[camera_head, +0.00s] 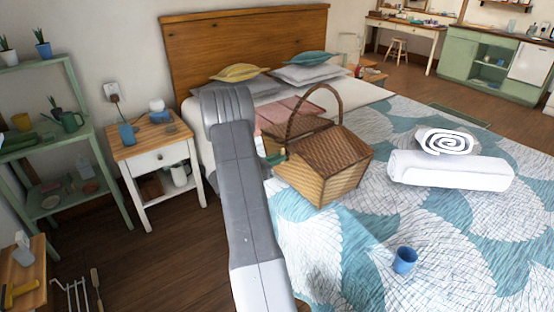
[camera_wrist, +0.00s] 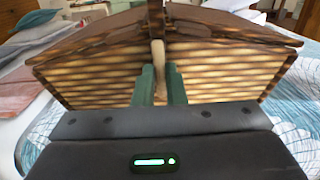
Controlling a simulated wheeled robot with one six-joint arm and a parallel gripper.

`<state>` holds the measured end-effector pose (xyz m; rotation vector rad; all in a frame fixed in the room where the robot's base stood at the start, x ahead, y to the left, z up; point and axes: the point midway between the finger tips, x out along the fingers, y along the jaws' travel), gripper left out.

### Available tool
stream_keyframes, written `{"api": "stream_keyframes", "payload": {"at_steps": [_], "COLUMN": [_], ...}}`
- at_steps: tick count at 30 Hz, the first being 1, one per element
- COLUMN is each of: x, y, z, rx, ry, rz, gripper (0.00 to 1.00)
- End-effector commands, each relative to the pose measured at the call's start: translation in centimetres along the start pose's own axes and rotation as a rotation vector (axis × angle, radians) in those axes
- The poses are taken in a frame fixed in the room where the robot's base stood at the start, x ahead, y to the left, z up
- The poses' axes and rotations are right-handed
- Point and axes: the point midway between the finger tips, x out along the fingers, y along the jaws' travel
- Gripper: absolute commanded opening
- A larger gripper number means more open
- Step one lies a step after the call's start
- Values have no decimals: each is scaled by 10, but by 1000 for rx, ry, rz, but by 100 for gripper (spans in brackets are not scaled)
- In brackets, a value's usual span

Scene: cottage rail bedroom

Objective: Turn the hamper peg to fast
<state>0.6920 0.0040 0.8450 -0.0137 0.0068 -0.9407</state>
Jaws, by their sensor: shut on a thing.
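The wicker hamper (camera_head: 317,168) stands on the bed, with a brown woven lid and an arched handle; its end fills the wrist view (camera_wrist: 90,80). The hamper peg (camera_wrist: 158,58) is a pale upright piece at the middle of that end, just under the lid. My gripper (camera_wrist: 161,84) has green fingers, one on each side of the peg's lower part, and is shut on it. The lid looks down. In the head view my grey arm hides part of the hamper's left side, and only a bit of green finger (camera_head: 275,158) shows there.
White rolled towels (camera_head: 450,172) lie right of the hamper, and a blue cup (camera_head: 404,260) stands nearer on the quilt (camera_head: 340,255). Folded pink cloth (camera_head: 290,115) lies behind the hamper. A nightstand (camera_head: 155,140) and green shelf (camera_head: 75,140) stand at left.

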Motion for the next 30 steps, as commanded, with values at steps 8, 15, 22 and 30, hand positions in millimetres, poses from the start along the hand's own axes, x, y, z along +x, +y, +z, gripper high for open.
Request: {"api": "stream_keyframes", "payload": {"at_steps": [8,15,22,30], "x": [0,-6,-46,-105], "y": [0,0,2,1], "z": [-1,-1,-2,-2], "rx": [-2,-1,-1,-1], "ry": [2,1,1,1], "rz": [0,2,6,6], "gripper": [33,33,33,33]}}
